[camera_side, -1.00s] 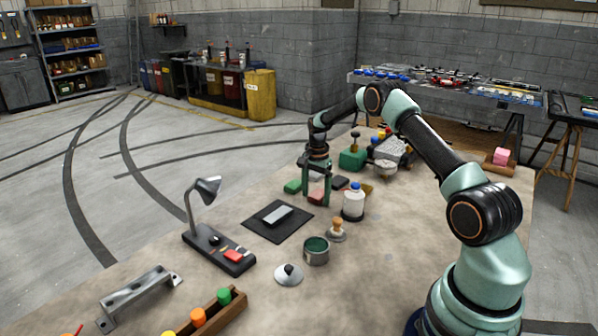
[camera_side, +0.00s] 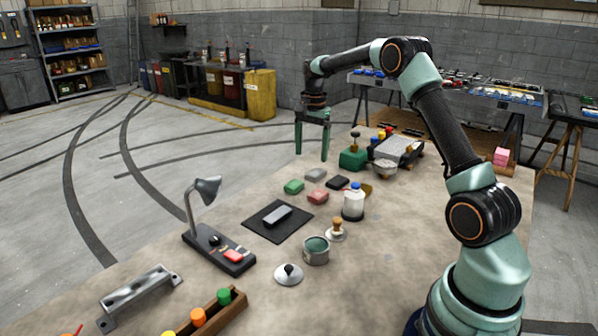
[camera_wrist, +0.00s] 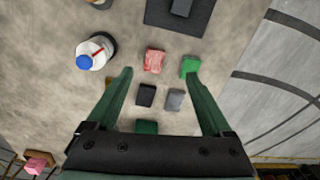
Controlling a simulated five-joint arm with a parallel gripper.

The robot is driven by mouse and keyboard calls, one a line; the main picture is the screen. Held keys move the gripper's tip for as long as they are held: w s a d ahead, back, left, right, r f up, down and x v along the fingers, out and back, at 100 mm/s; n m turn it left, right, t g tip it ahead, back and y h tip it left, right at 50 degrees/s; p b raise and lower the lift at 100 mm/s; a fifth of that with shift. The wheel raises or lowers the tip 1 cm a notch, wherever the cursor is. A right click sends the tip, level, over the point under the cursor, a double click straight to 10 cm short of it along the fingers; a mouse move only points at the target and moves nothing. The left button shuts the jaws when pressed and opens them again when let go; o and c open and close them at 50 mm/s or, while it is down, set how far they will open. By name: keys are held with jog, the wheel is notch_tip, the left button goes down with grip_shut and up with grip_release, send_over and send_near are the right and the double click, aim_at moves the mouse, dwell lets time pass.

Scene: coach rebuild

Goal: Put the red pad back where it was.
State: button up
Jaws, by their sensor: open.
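The red pad (camera_side: 317,196) lies on the table among a green pad (camera_side: 294,187), a grey pad (camera_side: 316,175) and a dark pad (camera_side: 337,183). In the wrist view the red pad (camera_wrist: 154,61) is beside the green pad (camera_wrist: 190,66), with the dark pad (camera_wrist: 146,95) and grey pad (camera_wrist: 175,99) nearer my gripper. My gripper (camera_side: 312,157) is raised above the table, beyond the pads, with nothing between its fingers. In the wrist view its fingers (camera_wrist: 160,72) are spread wide apart.
A white bottle with a blue cap (camera_side: 354,201) stands right of the red pad. A dark mat (camera_side: 263,231) with a grey block lies nearer the lamp (camera_side: 205,205). A green block with a knob (camera_side: 353,158) stands behind.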

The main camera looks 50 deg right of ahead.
jog(key=s+a+r+n+t, duration=0.1)
jog(key=s+a+r+n, duration=0.3)
jog(key=a+r, duration=0.25)
jog(key=s+a+r+n+t, duration=0.2)
jog(key=s+a+r+n, duration=0.25)
jog(key=a, duration=0.35)
jog(key=s+a+f+n+t, duration=0.2)
jog(key=s+a+n, duration=0.6)
jog(key=s, duration=0.3)
jog(key=shift+a, duration=0.65)
